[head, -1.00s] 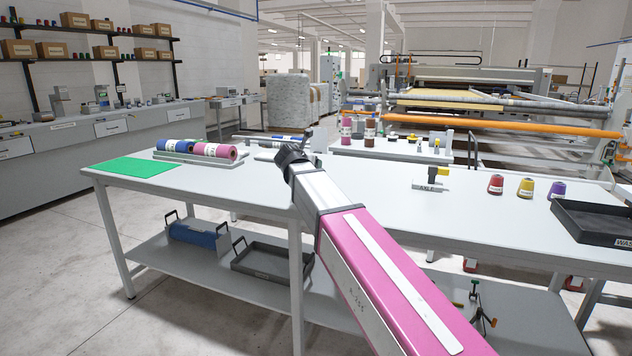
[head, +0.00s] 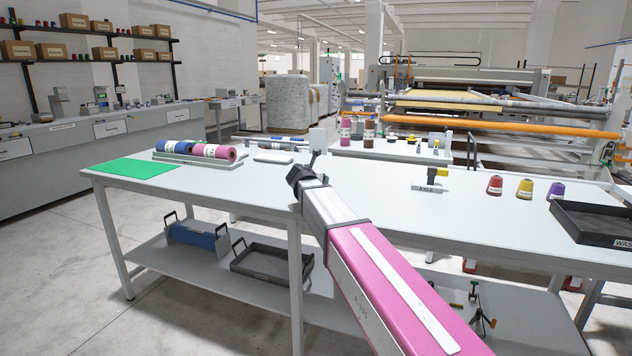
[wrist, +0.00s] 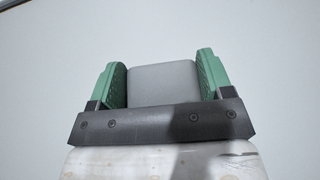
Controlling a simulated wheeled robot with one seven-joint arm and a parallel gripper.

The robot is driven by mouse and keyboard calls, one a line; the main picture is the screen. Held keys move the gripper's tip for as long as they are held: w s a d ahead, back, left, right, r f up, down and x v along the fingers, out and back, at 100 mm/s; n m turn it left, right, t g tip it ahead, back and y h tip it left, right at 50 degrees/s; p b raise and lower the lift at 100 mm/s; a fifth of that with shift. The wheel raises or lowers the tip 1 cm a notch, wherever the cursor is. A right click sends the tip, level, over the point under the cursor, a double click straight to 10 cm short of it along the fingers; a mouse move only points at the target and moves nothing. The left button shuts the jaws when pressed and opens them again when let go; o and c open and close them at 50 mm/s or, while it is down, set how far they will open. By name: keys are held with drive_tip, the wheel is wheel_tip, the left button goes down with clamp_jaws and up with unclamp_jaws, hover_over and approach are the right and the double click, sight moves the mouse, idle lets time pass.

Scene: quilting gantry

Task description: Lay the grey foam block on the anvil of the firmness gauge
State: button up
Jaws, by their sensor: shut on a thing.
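In the wrist view, the grey foam block (wrist: 162,84) sits between the two green-padded fingers of my gripper (wrist: 163,82), which is shut on it. Pale, plain surface shows behind the block.
The table (head: 385,205) bears a green mat (head: 137,169), a tray with blue and pink rolls (head: 214,151), a pale flat piece (head: 274,158), a yellow-topped stand labelled AXLE (head: 432,181), red, yellow and purple spools (head: 526,188) and a dark tray (head: 592,222). Bare tabletop lies between them.

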drive_tip(key=shift+f, duration=0.1)
drive_tip(key=o, duration=0.9)
